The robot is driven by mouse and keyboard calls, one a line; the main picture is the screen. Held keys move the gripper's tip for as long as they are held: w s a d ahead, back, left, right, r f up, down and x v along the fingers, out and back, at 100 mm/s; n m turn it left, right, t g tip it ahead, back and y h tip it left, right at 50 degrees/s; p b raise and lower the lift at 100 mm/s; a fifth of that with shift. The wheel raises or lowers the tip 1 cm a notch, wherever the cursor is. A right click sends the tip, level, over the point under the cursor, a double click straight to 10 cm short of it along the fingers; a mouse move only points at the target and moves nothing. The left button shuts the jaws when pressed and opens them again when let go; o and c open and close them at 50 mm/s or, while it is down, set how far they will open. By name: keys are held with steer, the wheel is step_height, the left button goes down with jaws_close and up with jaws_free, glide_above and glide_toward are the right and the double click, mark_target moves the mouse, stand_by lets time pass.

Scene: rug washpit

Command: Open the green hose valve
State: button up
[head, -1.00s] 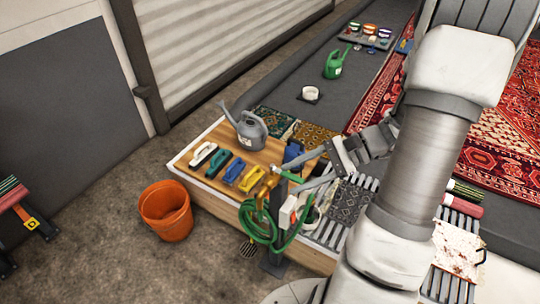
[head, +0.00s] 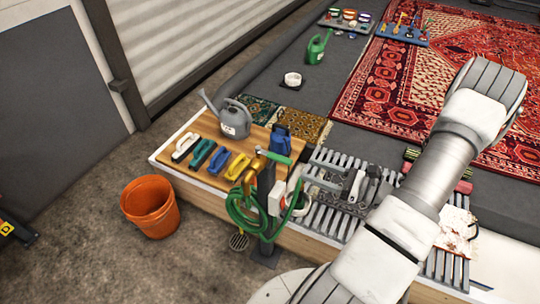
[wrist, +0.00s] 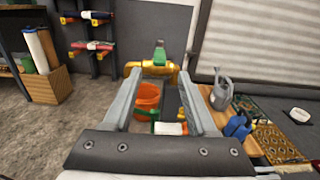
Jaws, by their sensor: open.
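The green valve lever (head: 277,158) sits on the brass valve body (head: 256,166) at the top of a dark post (head: 266,190). In the head view it points right, toward my gripper (head: 310,176). My gripper is open and empty, just right of the lever. In the wrist view the lever (wrist: 160,53) and brass body (wrist: 158,72) appear straight ahead, around the line between my fingertips (wrist: 160,78). I cannot tell whether a finger touches the lever. A coiled green hose (head: 243,215) hangs below the valve.
A wooden board (head: 210,178) left of the post holds several brushes, a grey watering can (head: 236,120) and a blue jug (head: 281,140). An orange bucket (head: 150,207) stands on the floor at left. A slatted grate (head: 325,222) lies beneath my gripper.

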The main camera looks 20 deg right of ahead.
mark_target(267, 154)
steer(key=b+x, duration=0.1)
steer(key=x, duration=1.2)
steer(key=shift+w+a, duration=0.1)
jaws_close()
stand_by(0.9)
